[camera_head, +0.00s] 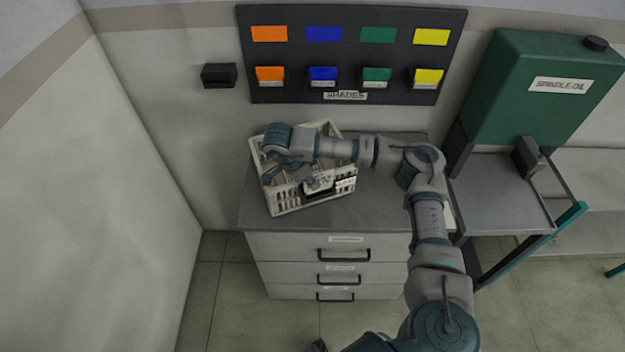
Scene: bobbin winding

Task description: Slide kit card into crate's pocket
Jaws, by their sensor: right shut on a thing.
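The cream crate (284,205) stands, turned at an angle, on the grey top of a drawer cabinet. A dark pocket with a white label (346,183) is on its front side. My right arm reaches over the crate from the right. My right gripper (316,184) points down at the crate's front, close to the pocket, and is shut on a small pale card (322,179). The fingers hide part of the card, and I cannot tell whether its edge is inside the pocket. A small dark part at the bottom edge may be my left gripper (318,346); its jaws cannot be made out.
The cabinet top (385,210) is clear right of the crate. A dark shade board (350,50) with several coloured bins hangs on the wall behind. A green spindle oil tank (530,95) and a grey tray (500,195) stand at right. A wall closes the left side.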

